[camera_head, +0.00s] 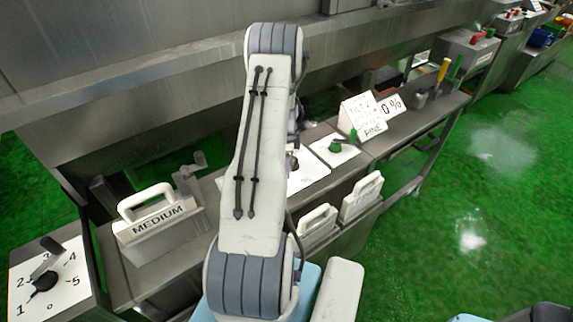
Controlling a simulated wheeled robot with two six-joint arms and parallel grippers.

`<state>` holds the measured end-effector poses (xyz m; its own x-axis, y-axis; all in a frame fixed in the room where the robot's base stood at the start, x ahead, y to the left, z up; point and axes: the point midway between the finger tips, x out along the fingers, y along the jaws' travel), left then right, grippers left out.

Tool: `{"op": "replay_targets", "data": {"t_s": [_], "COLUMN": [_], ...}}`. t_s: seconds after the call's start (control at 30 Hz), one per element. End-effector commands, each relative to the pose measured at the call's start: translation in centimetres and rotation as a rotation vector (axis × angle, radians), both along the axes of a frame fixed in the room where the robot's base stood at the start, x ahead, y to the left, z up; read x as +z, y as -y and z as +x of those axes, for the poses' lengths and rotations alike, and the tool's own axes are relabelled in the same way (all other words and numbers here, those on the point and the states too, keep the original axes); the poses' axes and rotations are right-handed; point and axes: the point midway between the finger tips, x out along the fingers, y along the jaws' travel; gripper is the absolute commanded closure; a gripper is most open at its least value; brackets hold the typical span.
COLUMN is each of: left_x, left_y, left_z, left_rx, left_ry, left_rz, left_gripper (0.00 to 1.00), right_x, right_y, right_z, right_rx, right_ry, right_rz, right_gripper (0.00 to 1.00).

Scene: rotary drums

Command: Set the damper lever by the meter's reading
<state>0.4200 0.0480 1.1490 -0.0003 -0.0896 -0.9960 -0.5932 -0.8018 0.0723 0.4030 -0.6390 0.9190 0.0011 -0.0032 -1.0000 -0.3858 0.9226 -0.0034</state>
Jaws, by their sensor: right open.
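A white plate (70,292) marked 1 to 5 at the lower left carries a black knob (45,282) with a grey bar-like piece (46,264); I cannot tell if this is the damper lever. A small green lever (338,145) sits on another white plate (326,153) on the bench. A white card marked "0 %" (391,106) stands farther back; I cannot make out a meter face. My right arm crosses the middle, and my right gripper (292,160) is mostly hidden behind it, over the bench, open. My left gripper is out of view.
A white handled block marked MEDIUM (160,218) stands on the bench, left of my arm. Two more handled blocks (318,228) (361,198) stand at its right.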

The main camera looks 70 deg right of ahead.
Motion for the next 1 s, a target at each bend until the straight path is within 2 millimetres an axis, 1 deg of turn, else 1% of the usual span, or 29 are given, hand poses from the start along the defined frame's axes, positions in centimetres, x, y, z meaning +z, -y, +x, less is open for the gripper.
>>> {"op": "replay_targets", "data": {"t_s": [0.07,0.17,0.27,0.5,0.6,0.7,0.77,1.0], "left_x": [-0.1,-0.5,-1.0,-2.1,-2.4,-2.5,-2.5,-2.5], "left_y": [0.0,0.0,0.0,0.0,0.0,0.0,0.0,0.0], "left_z": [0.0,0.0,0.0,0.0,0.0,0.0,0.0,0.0], "left_rx": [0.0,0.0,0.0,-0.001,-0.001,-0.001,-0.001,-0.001], "left_ry": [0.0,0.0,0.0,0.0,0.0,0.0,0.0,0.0], "left_rz": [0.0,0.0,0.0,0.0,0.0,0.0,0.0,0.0], "left_gripper": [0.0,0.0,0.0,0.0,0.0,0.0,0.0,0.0], "right_x": [0.2,1.1,2.8,7.6,9.0,10.0,10.3,10.5], "right_y": [0.0,0.0,0.1,0.1,0.1,0.0,0.0,0.0], "right_z": [0.0,0.0,0.0,0.0,0.0,0.0,0.0,0.0], "right_rx": [0.001,0.001,0.001,0.0,0.0,0.0,0.0,0.0], "right_ry": [0.0,0.0,0.001,0.001,0.001,0.001,0.0,0.0], "right_rz": [0.0,-0.001,-0.005,-0.005,-0.004,-0.003,-0.001,0.0], "right_gripper": [0.37,0.37,0.37,0.37,0.37,0.37,0.37,0.37]}}
